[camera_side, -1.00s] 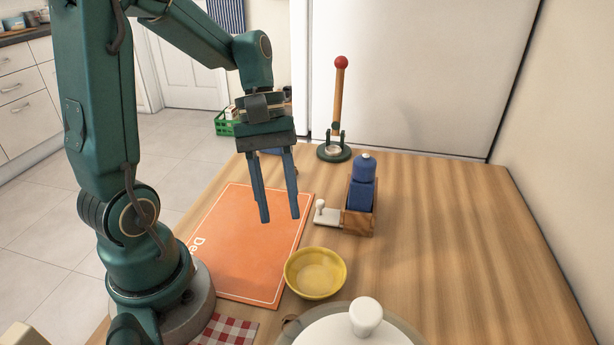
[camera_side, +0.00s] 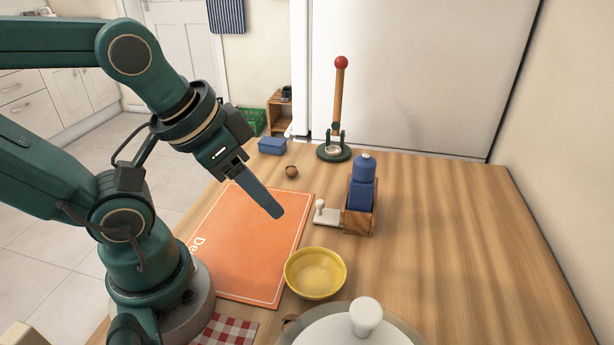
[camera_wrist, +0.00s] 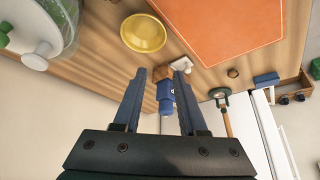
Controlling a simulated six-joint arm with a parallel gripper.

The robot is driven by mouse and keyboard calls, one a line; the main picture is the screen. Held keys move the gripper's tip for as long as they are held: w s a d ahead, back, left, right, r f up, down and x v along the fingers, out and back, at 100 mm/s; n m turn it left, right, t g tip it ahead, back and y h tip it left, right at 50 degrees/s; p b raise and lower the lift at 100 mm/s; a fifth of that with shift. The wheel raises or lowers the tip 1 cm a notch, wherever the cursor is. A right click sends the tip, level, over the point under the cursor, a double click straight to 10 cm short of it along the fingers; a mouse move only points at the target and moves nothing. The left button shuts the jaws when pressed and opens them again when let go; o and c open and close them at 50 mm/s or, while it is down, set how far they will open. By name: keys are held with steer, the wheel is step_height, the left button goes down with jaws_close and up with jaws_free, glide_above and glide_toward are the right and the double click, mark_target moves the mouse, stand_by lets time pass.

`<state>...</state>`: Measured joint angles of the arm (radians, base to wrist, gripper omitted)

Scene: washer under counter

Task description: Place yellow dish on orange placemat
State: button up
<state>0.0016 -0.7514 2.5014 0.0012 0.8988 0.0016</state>
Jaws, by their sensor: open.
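The yellow dish (camera_side: 315,273) is a round, empty bowl standing upright on the wooden table, beside the right edge of the orange placemat (camera_side: 249,240). In the wrist view the dish (camera_wrist: 143,33) lies beyond the fingertips, up and to the left, and the placemat (camera_wrist: 225,28) is at the upper right. My gripper (camera_side: 277,213) is above the placemat in the side view, tilted down to the right, with one finger hiding the other. In the wrist view my gripper (camera_wrist: 161,72) has its two fingers apart, with nothing held between them.
A wooden holder with a blue bottle (camera_side: 361,195) stands behind the dish. A red-topped press (camera_side: 338,110) stands farther back. A white-knobbed lid (camera_side: 350,325) is in front of the dish, beside a checked cloth (camera_side: 228,330). A walnut (camera_side: 291,171) and blue box (camera_side: 272,145) lie behind. The table's right side is clear.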

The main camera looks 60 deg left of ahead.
steer(key=n+g+h, duration=0.5)
steer(key=n+h, duration=0.6)
steer(key=n, duration=0.9)
glide_above(332, 253)
steer(key=s+a, duration=0.1)
steer(key=a, duration=0.1)
step_height(332, 253, down, 7)
steer(key=shift+d+f, duration=0.1)
steer(key=shift+f, duration=0.05)
steer(key=a+f+n, duration=0.1)
steer(key=a+f+n+t+h, duration=0.1)
steer(key=f+n, duration=0.1)
steer(key=a+f+n+t+h, duration=0.1)
steer(key=f+n, duration=0.1)
steer(key=shift+w+a+f, duration=0.1)
steer(key=shift+a+f, duration=0.1)
steer(key=shift+f, duration=0.05)
steer(key=shift+s+a+f+n+t+h, duration=0.2)
steer(key=shift+f+n+t+h, duration=0.1)
steer(key=shift+f, duration=0.1)
steer(key=shift+x, duration=2.5)
